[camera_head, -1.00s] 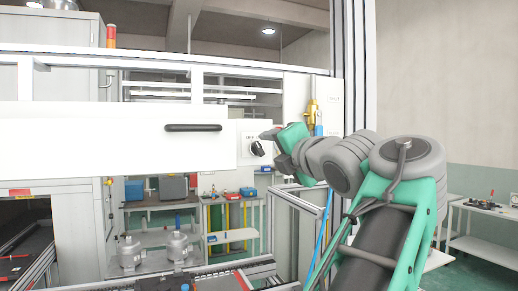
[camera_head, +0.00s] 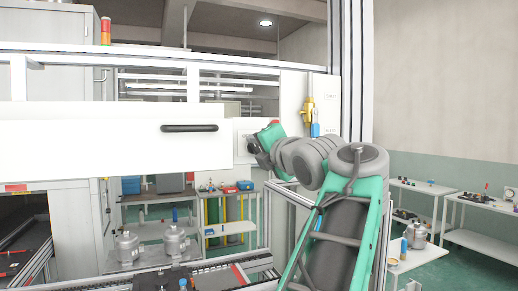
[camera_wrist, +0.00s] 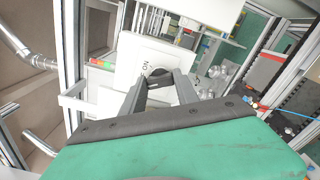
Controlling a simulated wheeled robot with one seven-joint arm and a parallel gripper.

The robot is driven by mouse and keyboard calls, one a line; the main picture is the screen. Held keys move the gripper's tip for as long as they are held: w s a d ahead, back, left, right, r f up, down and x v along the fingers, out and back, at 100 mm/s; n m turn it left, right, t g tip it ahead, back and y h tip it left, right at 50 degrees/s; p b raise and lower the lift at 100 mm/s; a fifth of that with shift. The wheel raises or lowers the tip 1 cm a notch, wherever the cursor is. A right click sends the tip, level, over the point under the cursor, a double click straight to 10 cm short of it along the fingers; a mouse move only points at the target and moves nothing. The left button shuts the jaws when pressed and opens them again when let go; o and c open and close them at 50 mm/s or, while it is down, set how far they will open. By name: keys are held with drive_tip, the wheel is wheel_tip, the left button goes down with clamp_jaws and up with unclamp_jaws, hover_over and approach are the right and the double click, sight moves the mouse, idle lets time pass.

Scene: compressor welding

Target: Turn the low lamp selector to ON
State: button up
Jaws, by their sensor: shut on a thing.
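The low lamp selector is a dark knob on a small white plate (camera_head: 241,128), just right of the long white panel in the head view. My gripper (camera_head: 254,147) is at this plate and covers most of the knob there. In the wrist view the dark selector knob (camera_wrist: 159,70) shows between the fingertips of my gripper (camera_wrist: 161,82), which is shut on it. Dark lettering stands on the white plate (camera_wrist: 138,54) beside the knob, partly hidden by a finger. I cannot tell the knob's exact pointing direction.
The long white panel (camera_head: 90,140) with a dark handle (camera_head: 189,128) lies left of the selector. A yellow valve (camera_head: 308,110) with a blue part is close to the right, above my arm. Metal canisters (camera_head: 174,243) stand on a bench behind.

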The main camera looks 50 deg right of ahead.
clamp_jaws()
drive_tip(key=shift+m, duration=0.3)
drive_tip(key=shift+f+m+b, duration=0.1)
drive_tip(key=shift+m+b, duration=0.4)
drive_tip(key=shift+m, duration=0.4)
drive_tip(key=m, duration=0.3)
drive_tip(key=shift+m+b, duration=0.3)
drive_tip(key=shift+b, duration=0.05)
drive_tip(key=m, duration=0.5)
drive_tip(key=shift+m, duration=0.3)
